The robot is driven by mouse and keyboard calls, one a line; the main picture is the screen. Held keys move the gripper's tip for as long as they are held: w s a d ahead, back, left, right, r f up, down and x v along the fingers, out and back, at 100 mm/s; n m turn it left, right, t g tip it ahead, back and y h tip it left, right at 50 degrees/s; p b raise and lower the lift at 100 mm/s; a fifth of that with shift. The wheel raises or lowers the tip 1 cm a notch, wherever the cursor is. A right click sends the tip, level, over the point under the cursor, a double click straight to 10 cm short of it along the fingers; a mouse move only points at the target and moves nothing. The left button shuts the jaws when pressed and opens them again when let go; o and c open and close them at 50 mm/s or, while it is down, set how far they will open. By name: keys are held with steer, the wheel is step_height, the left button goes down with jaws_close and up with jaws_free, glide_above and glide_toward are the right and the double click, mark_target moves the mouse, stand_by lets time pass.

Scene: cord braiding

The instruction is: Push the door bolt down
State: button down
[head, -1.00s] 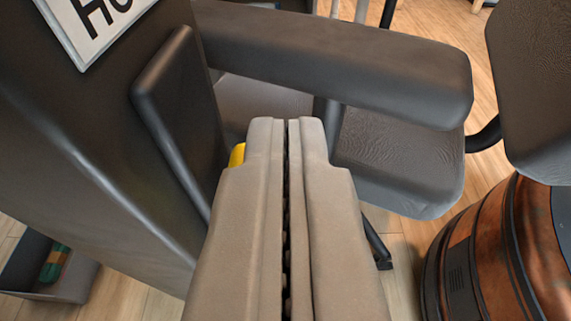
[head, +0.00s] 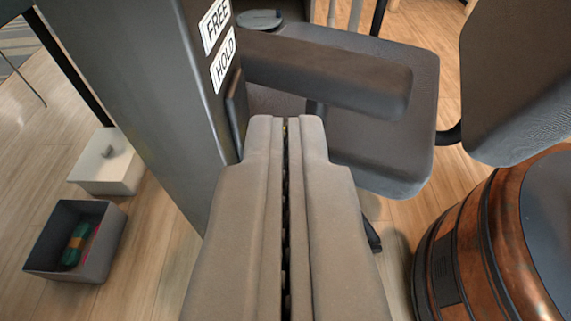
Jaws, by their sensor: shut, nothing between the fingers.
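No door bolt can be told for certain. A thick dark grey bar (head: 330,78) sticks out to the right from a grey post (head: 165,90), beyond my fingertips. The post carries a white FREE label (head: 214,24) above a white HOLD label (head: 223,58); the bar's root is beside the HOLD label. A dark plate (head: 236,112) is on the post below it. My gripper (head: 286,122) is shut and empty, its tips below the bar in the picture. Contact cannot be told.
A grey chair seat (head: 385,150) and backrest (head: 515,75) stand behind and right of the bar. A copper-brown drum (head: 470,250) is at the lower right. On the wooden floor at left are a lidded white box (head: 108,165) and an open grey bin (head: 105,250) holding a green cord bundle (head: 75,245).

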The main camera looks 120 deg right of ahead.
steer(key=shift+v, duration=1.75)
